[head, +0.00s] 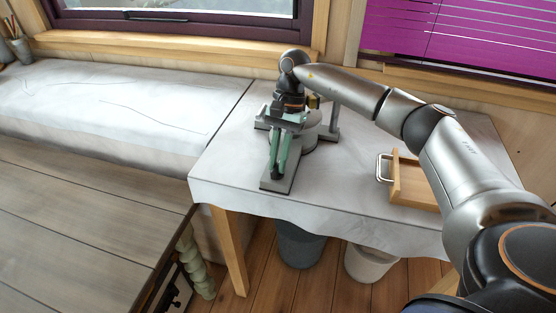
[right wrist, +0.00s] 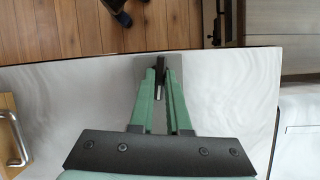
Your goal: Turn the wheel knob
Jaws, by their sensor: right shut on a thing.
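A grey device with a flat base plate (head: 282,184) stands on the white-covered table. A rounded grey part (head: 312,130) and an upright post show behind my gripper; most of the device is hidden by my wrist. My right gripper (head: 277,170) has green fingers that reach down over the base plate. In the right wrist view, the right gripper (right wrist: 161,76) is shut on a small dark knob (right wrist: 159,65) with a paler stem between the fingers. I cannot tell how the knob joins the wheel. My left gripper is not in view.
A wooden tray (head: 396,182) with a metal handle lies to the right on the table (head: 236,165). A white cushioned bench (head: 100,105) is at the left. Two bins, one dark (head: 299,247) and one pale (head: 369,264), stand below the table. The table's left part is clear.

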